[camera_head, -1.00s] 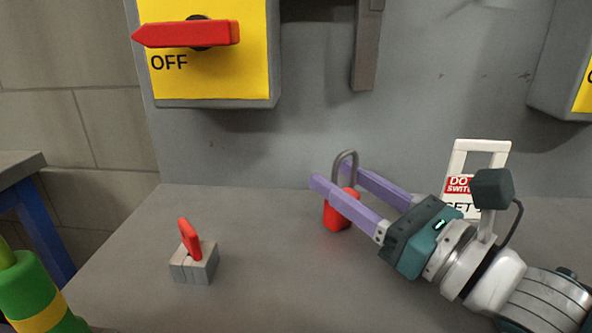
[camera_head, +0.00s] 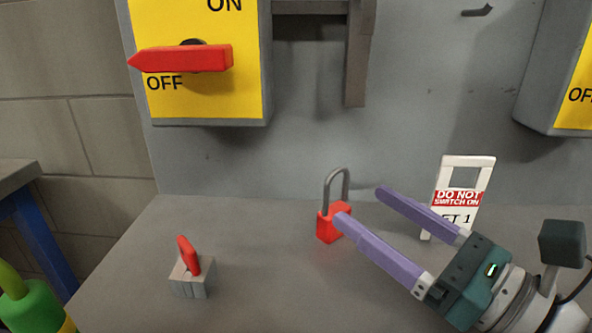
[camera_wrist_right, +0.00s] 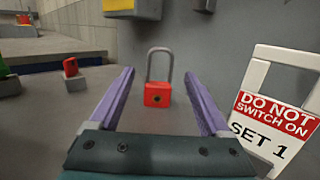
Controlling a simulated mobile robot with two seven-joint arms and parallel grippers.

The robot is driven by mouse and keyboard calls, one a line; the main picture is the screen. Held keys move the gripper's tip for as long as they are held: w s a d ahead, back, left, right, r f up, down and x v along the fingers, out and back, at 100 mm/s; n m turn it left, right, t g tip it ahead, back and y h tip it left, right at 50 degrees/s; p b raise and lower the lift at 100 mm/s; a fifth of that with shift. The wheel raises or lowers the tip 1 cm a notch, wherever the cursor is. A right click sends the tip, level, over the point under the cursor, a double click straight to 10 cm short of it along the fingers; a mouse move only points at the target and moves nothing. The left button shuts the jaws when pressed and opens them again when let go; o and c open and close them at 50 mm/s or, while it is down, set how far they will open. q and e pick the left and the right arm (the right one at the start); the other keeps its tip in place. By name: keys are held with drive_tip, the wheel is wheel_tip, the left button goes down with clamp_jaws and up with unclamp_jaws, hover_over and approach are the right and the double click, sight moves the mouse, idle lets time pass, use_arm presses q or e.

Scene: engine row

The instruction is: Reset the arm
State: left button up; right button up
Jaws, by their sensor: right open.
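My right gripper (camera_head: 360,204) is open and empty above the grey shelf, with two purple fingers. A red padlock (camera_head: 327,228) with a grey shackle stands upright on the shelf, just ahead of the fingertips. In the right wrist view the padlock (camera_wrist_right: 158,95) shows between the fingers but beyond them, apart from both. In the head view one fingertip overlaps its lower right edge. My left gripper is not in view; a green and yellow part shows at the lower left edge.
A white "DO NOT SWITCH ON" tag (camera_head: 455,190) stands behind the right gripper. A red key-like piece sits in a grey block (camera_head: 192,283) at left. A yellow switch panel (camera_head: 248,85) has its red handle (camera_head: 185,58) beside OFF. The shelf (camera_head: 262,270) between block and padlock is bare.

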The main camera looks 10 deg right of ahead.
drive_tip(key=shift+v, duration=0.75)
